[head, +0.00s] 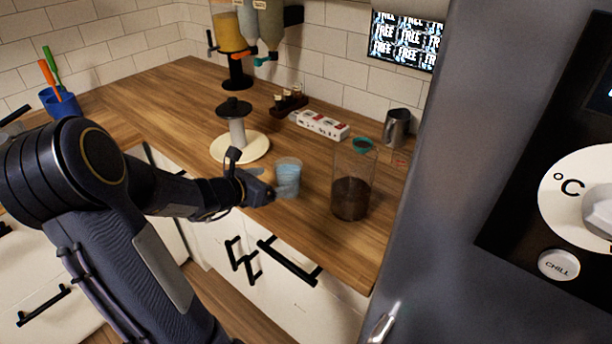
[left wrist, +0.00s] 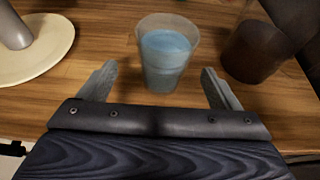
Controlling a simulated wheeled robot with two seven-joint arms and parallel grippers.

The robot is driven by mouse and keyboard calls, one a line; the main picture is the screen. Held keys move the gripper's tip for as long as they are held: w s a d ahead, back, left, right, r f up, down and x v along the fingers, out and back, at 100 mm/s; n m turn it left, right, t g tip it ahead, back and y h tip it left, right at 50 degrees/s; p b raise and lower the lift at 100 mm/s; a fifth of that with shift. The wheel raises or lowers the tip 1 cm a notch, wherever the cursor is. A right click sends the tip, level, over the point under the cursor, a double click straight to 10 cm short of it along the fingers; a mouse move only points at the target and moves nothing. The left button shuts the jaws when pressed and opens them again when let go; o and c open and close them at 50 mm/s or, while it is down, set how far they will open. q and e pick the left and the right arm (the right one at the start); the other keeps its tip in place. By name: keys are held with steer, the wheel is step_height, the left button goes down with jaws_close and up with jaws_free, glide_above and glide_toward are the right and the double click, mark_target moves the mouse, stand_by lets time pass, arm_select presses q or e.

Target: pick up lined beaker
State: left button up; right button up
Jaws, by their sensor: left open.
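The lined beaker (head: 289,174) is a small clear cup with pale blue contents. It stands upright on the wooden counter, near its front edge. In the left wrist view the beaker (left wrist: 166,58) stands straight ahead, between and just beyond the fingertips. My left gripper (head: 272,186) is beside the beaker on its left in the head view. Its two fingers (left wrist: 159,80) are spread, with nothing held between them. I cannot tell whether a finger touches the beaker. My right gripper is not in view.
A tall clear container with dark contents (head: 350,197) stands right of the beaker. A round cream base with a post (head: 238,148) stands to the left. A metal pitcher (head: 396,128) and a white carton (head: 322,124) are behind. A grey appliance (head: 470,200) borders the right.

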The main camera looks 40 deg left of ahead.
mark_target(280, 184)
arm_select(q)
steer(key=shift+x, duration=0.9)
steer(key=w+f, duration=0.1)
steer(key=w+d+f+b, duration=0.1)
steer(key=w+f, duration=0.1)
steer(key=shift+w, duration=0.25)
steer(key=shift+w+f, duration=0.25)
steer(key=shift+w, duration=0.25)
steer(key=c, duration=1.1)
steer(key=shift+r, duration=0.2)
